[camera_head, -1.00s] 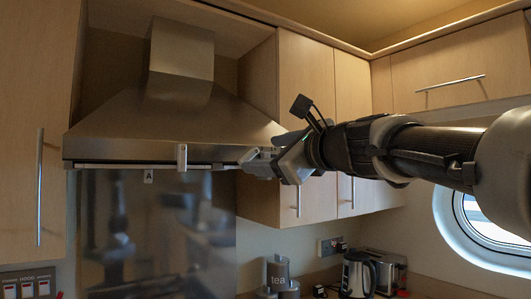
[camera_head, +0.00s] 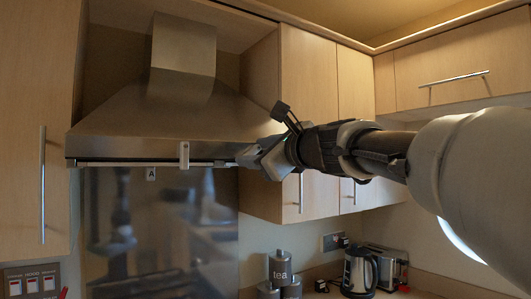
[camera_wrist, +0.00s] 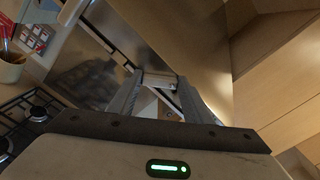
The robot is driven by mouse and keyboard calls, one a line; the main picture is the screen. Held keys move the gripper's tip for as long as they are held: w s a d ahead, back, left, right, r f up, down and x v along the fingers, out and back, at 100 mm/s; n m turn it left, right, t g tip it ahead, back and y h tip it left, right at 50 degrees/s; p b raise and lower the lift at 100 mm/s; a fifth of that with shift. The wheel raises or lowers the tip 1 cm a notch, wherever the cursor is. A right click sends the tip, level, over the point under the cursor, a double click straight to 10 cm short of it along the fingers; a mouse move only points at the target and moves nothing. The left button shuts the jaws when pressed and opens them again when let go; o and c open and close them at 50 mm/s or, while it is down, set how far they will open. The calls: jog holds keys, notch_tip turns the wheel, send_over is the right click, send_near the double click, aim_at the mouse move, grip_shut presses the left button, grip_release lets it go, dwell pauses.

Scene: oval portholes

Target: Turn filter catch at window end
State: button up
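The steel cooker hood (camera_head: 150,128) hangs between wall cupboards in the head view. A pale upright piece (camera_head: 184,155) sits on its front lower edge, and a small tag marked "A" (camera_head: 151,174) hangs below. My gripper (camera_head: 240,156) is at the hood's right lower corner, towards the window. In the wrist view, the two fingers of my gripper (camera_wrist: 160,80) stand apart, with a light grey part (camera_wrist: 156,83) showing between their tips beside the hood's underside (camera_wrist: 110,50). I cannot tell whether they touch it. No catch is clearly distinguishable at this end; my gripper may hide it.
A wall cupboard (camera_head: 310,150) is just right of my gripper. Below are a tea canister (camera_head: 280,268), a kettle (camera_head: 360,271) and a toaster (camera_head: 388,265). The wrist view shows a hob (camera_wrist: 25,115) below. Free air lies in front of the splashback.

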jog(key=shift+f, duration=0.1)
jog(key=shift+w+d+f+n+b, duration=0.15)
jog(key=shift+d+n+b, duration=0.05)
jog(key=shift+n+b, duration=1.35)
jog(key=shift+w+d+f+n+b, duration=0.1)
jog(key=shift+d+f+n+b, duration=0.1)
jog(key=shift+n+b, duration=1.3)
jog(key=shift+w+d+f+n+b, duration=0.15)
jog(key=shift+n+b, duration=0.8)
jog(key=shift+n, duration=1.1)
jog(key=o, duration=1.1)
jog(key=shift+c, duration=0.2)
jog(key=shift+r, duration=0.1)
